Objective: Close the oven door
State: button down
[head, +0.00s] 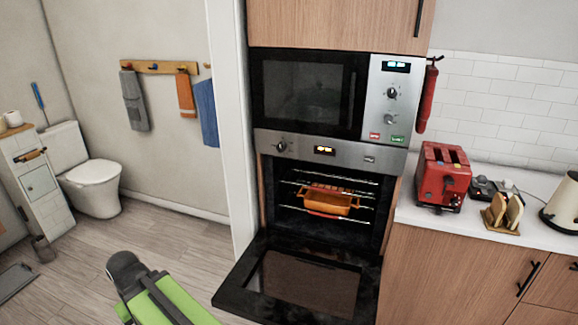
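The oven (325,151) is built into a tall wooden cabinet, below a microwave. Its door (248,288) is folded down and stands wide open, with the dark glass panel facing up. Inside the lit cavity, an orange dish (328,200) sits on a wire rack. A green and black part of my arm shows at the bottom, left of the open door. It appears apart from the door. My gripper's fingertips are not clearly visible.
The microwave (308,92) above is closed. A counter (425,222) on the right holds a red toaster (443,172), a toast rack (502,212) and a kettle (562,204). Wooden floor (180,232) is free left of the door. A toilet (93,185) stands farther left.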

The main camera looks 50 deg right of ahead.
aim_at(280, 279)
jog(key=z, duration=1.65)
jog(key=k, duration=0.75)
jog(key=z, duration=0.2)
